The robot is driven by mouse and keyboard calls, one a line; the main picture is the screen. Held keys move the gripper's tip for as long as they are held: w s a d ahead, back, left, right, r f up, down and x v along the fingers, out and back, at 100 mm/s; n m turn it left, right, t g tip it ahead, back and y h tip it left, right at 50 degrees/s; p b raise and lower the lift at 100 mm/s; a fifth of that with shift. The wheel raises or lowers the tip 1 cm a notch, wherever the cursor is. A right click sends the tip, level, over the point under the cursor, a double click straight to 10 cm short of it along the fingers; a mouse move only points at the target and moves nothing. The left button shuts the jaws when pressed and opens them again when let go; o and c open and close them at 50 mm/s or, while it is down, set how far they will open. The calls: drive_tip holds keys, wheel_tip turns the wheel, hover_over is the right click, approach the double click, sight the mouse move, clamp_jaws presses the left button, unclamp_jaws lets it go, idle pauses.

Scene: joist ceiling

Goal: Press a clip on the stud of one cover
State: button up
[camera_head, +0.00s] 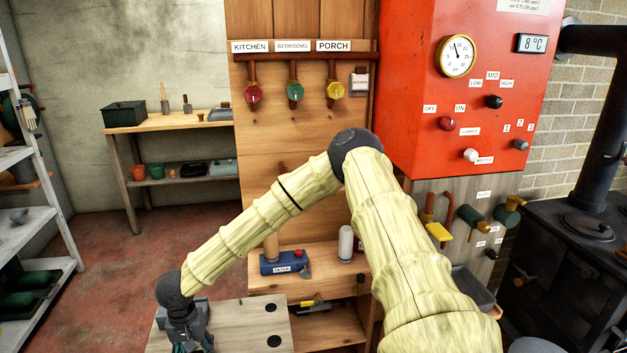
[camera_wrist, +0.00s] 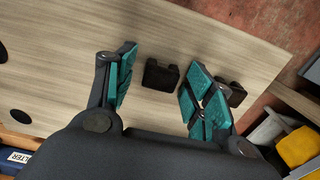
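My gripper (camera_wrist: 160,66) is open over a pale wooden board (camera_wrist: 75,40), its teal-padded fingers apart. A small dark block with a notched edge (camera_wrist: 161,76), perhaps a clip, lies on the board and shows between the fingers without visible contact. A second dark block (camera_wrist: 234,93) lies to the right, partly behind the right finger. I cannot tell whether either is a clip or a cover. No stud is clearly visible.
A blue box labelled FILTER (camera_head: 284,263) and a white cylinder (camera_head: 345,244) stand on a wooden shelf behind the board. A red panel (camera_head: 410,90) with gauge and knobs is at right, beside a black stove (camera_head: 570,270). Red floor (camera_head: 95,270) is open at left.

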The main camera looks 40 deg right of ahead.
drive_tip(key=c, duration=0.9)
drive_tip(key=shift+r+p, duration=1.3)
drive_tip(key=shift+p, duration=0.3)
drive_tip(key=shift+c, duration=0.2)
drive_tip(key=shift+r, duration=0.1)
wheel_tip(320, 180, up, 5)
drive_tip(key=p, duration=0.6)
